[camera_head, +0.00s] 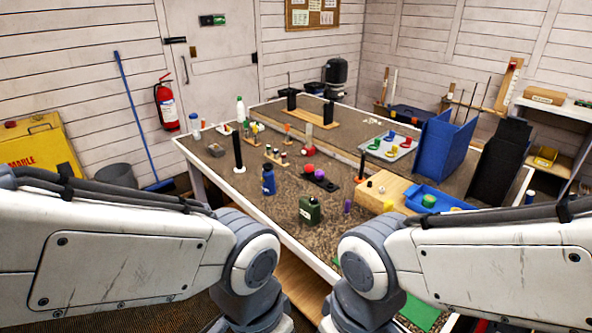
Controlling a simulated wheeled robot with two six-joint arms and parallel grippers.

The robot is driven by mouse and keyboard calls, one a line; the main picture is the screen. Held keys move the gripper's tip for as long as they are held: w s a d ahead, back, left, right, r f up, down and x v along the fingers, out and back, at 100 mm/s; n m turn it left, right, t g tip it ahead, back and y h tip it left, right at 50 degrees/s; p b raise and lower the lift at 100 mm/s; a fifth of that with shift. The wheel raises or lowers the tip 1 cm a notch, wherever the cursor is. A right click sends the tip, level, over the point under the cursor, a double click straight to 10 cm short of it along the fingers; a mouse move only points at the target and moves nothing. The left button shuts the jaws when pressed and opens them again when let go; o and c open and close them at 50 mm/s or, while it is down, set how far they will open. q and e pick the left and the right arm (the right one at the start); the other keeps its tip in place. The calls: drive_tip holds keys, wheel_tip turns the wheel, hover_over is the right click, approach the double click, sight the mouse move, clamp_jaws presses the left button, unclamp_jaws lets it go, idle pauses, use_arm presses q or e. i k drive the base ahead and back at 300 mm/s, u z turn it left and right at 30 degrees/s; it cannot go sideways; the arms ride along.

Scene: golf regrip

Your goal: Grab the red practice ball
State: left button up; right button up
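A small red ball (309,168) sits at one end of a dark holder (326,183) near the middle of the table. A purple round thing (319,174) sits beside it on the same holder. My two arms come in from the left and right and cross the lower part of the view. Neither gripper shows; both are out of the picture, so I cannot see their fingers. Nothing visible of my arms touches the ball.
A green canister (309,210) and blue bottle (268,180) stand nearer than the holder. A black post (238,153) stands left. A wooden block (384,191) and blue tray (428,199) lie right. Blue (437,150) and black (497,165) upright panels stand behind them.

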sight(308, 168)
drive_tip(key=u, duration=0.6)
drive_tip(key=i, duration=0.75)
drive_tip(key=u, duration=0.85)
drive_tip(key=i, duration=1.9)
drive_tip(key=z, duration=1.3)
drive_tip(key=i, duration=0.65)
drive_tip(key=z, duration=0.6)
